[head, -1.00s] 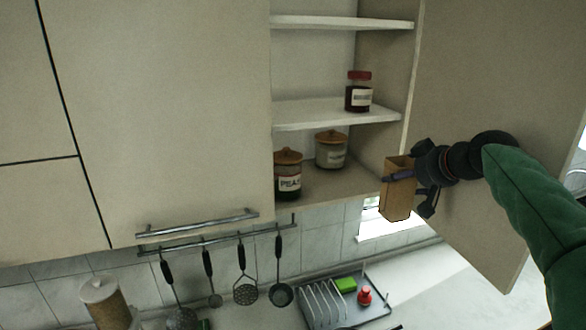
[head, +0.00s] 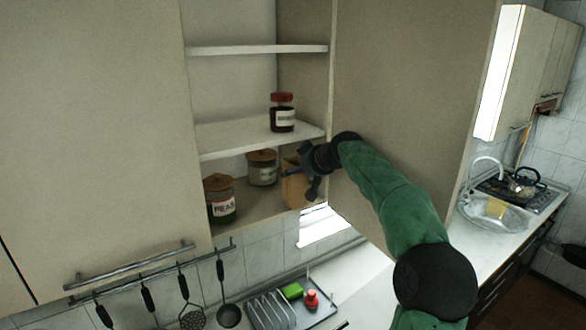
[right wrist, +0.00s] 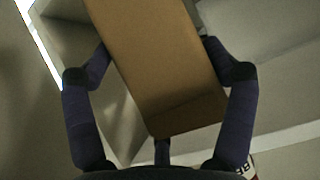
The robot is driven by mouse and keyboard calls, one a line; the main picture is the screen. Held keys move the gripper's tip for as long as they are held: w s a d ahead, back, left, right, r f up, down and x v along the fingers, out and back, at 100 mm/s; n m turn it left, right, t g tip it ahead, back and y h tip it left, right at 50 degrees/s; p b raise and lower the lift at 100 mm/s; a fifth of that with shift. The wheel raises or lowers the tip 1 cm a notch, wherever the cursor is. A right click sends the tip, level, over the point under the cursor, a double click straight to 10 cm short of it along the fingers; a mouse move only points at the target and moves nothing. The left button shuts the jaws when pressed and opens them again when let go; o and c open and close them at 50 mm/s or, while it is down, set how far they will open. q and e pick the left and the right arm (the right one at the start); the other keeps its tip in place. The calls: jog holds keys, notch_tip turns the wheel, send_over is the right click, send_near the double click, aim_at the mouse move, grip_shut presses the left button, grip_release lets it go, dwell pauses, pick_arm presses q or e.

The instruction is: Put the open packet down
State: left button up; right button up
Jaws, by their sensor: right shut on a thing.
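The packet is a plain brown box (head: 293,190), held by my right gripper (head: 298,174) at the right end of the open cupboard's bottom shelf (head: 247,218). In the right wrist view the packet (right wrist: 160,65) fills the middle, tilted in the picture, between the two fingers of my right gripper (right wrist: 158,72). The gripper is shut on it. Whether the packet's base touches the shelf I cannot tell, and its open end is not clearly visible. My left gripper is not in view.
A jar labelled PEAS (head: 220,200) and another lidded jar (head: 262,168) stand on the bottom shelf, left of the packet. A red-lidded jar (head: 282,113) stands on the shelf above. The open cupboard door (head: 400,90) is at the right. A dish rack (head: 272,310) sits below.

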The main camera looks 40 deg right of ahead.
jog(key=p+x, duration=0.1)
jog(key=x, duration=0.2)
jog(key=shift+w+r+p, duration=0.25)
jog(key=shift+w+p, duration=0.1)
jog(key=shift+w, duration=0.05)
jog(key=shift+w+f, duration=0.1)
jog(key=shift+f, duration=0.1)
jog(key=o, duration=1.3)
